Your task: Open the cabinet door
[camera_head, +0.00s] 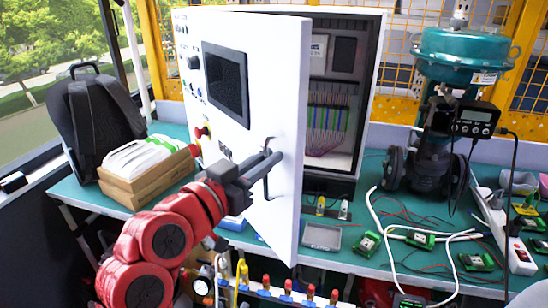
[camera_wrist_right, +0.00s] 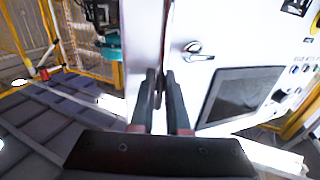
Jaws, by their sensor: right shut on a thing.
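The white cabinet (camera_head: 371,60) stands on the bench with its door (camera_head: 282,75) swung well open. The wiring inside shows to the right of the door. The fingers hide part of the handle. My left gripper is not in view.
A cardboard box (camera_head: 150,185) and a black backpack (camera_head: 94,120) sit left of the door. A teal valve (camera_head: 462,55), white cable (camera_head: 400,228) and several green boards (camera_head: 368,243) stand or lie to the right. A small tray (camera_head: 322,236) lies near the door's lower edge.

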